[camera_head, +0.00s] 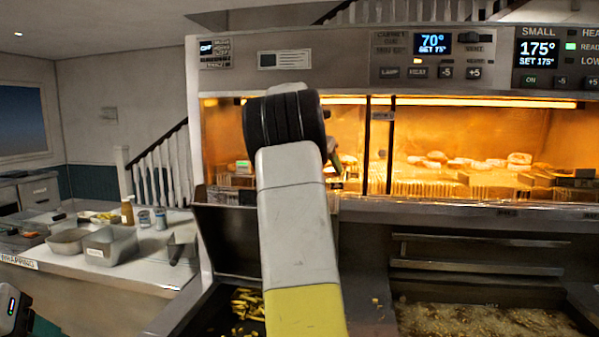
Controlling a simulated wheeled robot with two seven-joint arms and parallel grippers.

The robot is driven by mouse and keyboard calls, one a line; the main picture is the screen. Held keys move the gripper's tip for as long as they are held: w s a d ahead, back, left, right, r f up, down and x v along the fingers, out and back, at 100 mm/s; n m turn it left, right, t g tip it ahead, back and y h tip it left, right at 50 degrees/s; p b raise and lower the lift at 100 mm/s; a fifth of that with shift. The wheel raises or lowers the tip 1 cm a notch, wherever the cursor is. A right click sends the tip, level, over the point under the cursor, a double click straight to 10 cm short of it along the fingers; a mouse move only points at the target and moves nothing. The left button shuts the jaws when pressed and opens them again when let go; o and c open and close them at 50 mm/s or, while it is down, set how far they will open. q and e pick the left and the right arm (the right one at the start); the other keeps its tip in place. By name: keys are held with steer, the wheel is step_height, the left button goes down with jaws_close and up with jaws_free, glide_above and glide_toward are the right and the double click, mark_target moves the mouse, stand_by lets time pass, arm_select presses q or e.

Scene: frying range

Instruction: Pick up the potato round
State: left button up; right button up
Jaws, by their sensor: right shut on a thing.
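My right gripper (337,162) is at the lit warming cabinet (290,42), mostly hidden behind my own black wrist and white forearm. Only a small part of it shows to the right of the wrist. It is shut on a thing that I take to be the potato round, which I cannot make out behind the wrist. Several pale round pieces (435,157) lie in the cabinet's right bay; I cannot tell what they are. Part of my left gripper (14,308) shows at the lower left edge; its fingertips are not clear.
A divider post (378,145) splits the cabinet opening. Below are a fry bin (248,303) with fries and a bubbling fryer vat (485,320). A wrapping counter (140,268) with metal pans (110,246) and bottles stands at left. My forearm blocks the middle.

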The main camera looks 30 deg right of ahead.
steer(key=shift+r, duration=0.1)
steer(key=shift+r, duration=0.5)
steer(key=shift+s+a+r, duration=0.1)
steer(key=shift+a+r, duration=0.15)
steer(key=shift+a, duration=0.05)
steer(key=s+a, duration=0.2)
steer(key=a, duration=0.3)
steer(key=s+a, duration=0.3)
steer(key=a, duration=0.2)
steer(key=s+a, duration=0.3)
steer(key=a, duration=0.2)
steer(key=shift+a, duration=0.4)
steer(key=shift+w, duration=0.1)
